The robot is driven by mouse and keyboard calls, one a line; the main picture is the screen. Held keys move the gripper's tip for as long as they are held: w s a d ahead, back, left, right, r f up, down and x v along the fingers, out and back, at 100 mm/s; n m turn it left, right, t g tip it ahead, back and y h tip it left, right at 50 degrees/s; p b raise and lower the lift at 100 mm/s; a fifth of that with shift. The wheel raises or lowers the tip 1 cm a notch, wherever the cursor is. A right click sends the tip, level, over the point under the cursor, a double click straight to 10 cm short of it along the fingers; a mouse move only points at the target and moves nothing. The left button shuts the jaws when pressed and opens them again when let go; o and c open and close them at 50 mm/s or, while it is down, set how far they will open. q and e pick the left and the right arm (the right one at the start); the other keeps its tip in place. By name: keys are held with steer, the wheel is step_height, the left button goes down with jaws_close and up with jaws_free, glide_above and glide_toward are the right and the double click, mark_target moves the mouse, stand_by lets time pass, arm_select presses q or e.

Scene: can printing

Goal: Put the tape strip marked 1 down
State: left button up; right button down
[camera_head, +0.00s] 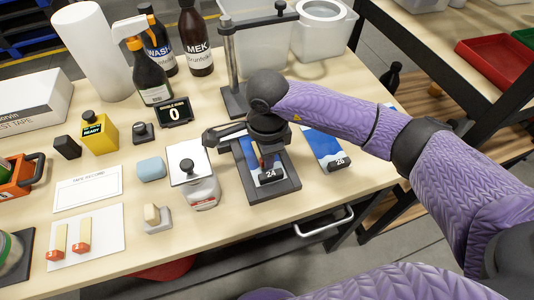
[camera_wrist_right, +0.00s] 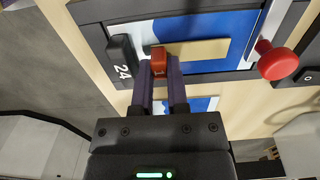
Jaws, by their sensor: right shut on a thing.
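My right gripper (camera_head: 264,158) is over the blue-and-white printed panel numbered 24 (camera_head: 249,152), which lies in a dark frame (camera_head: 286,187). In the right wrist view my right gripper (camera_wrist_right: 160,72) is shut on the red tab (camera_wrist_right: 159,60) of a tan tape strip (camera_wrist_right: 200,49). The strip lies flat along the blue panel (camera_wrist_right: 215,27), at or very near its surface; I cannot tell whether it touches. No number is readable on it. Two more red-tabbed strips (camera_head: 60,238) (camera_head: 82,234) lie on a white card (camera_head: 103,245). My left gripper is not in view.
A panel numbered 26 (camera_head: 324,147) lies right of the frame. A dark stand with a pole (camera_head: 231,65) rises behind. Bottles (camera_head: 195,45) and a yellow box (camera_head: 98,134) stand farther left.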

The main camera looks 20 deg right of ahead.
steer(key=c, duration=0.9)
jaws_free()
steer(key=shift+f, duration=0.1)
steer(key=shift+r, duration=0.45)
step_height(320, 180, up, 12)
steer(key=shift+f+p, duration=0.25)
steer(key=shift+p, duration=0.7)
